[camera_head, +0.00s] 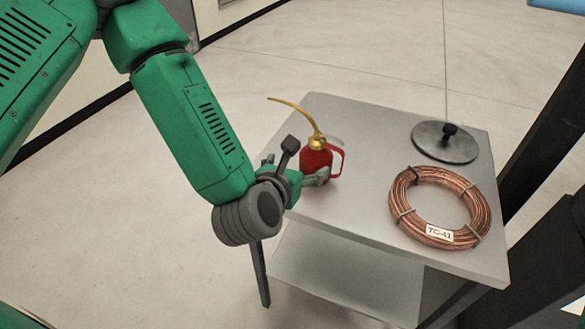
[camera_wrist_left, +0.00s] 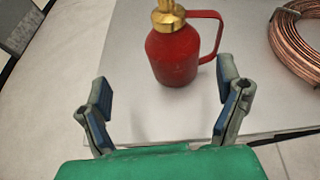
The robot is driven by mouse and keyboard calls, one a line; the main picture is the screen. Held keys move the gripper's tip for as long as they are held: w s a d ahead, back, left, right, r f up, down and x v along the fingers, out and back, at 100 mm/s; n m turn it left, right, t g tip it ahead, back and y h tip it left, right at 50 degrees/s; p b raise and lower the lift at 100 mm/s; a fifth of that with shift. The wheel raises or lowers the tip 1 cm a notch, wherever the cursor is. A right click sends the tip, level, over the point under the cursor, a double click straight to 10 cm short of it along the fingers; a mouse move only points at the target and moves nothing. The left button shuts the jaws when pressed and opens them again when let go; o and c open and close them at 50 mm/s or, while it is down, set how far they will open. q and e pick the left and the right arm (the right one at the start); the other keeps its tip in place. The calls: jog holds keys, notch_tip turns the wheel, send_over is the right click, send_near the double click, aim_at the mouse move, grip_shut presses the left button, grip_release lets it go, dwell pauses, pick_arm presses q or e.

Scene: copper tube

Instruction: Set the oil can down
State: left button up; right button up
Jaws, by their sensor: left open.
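The oil can (camera_head: 315,161) has a red body, a red handle on its right and a long brass spout curving up to the left. It stands upright on the grey table top (camera_head: 360,125), near its left side. It also shows in the left wrist view (camera_wrist_left: 173,55), with its spout cut off by the top edge. My left gripper (camera_head: 318,178) is at the can's near side. In the left wrist view its two fingers (camera_wrist_left: 165,88) are spread wide and apart from the can, which stands just beyond and between them. My right gripper is not seen.
A copper tube coil (camera_head: 402,197) tagged TC-41 lies on the right of the table top. A dark round disc with a knob (camera_head: 445,141) lies behind it. A lower shelf (camera_head: 345,277) shows beneath. The middle of the top is clear.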

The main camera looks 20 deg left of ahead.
pick_arm(q)
jog(key=s+a+f+m+g+h, duration=0.2)
jog(key=s+f+m+g, duration=0.4)
jog(key=s+f+m, duration=1.1)
jog(key=s+a+f+m+g+y, duration=0.1)
jog(key=s+a+f+m+g, duration=0.1)
jog(key=m, duration=0.8)
jog(key=s+a+f+m+g+y, duration=0.1)
jog(key=s+a+f+m+g, duration=0.1)
jog(key=s+a+m+g, duration=0.2)
jog(key=s+a+m, duration=0.3)
jog(key=s+m, duration=0.2)
jog(key=shift+s+f+m+g, duration=0.2)
jog(key=shift+s+m+g, duration=0.05)
jog(key=shift+m+g, duration=0.15)
jog(key=shift+w+d, duration=0.1)
jog(key=shift+d, duration=0.05)
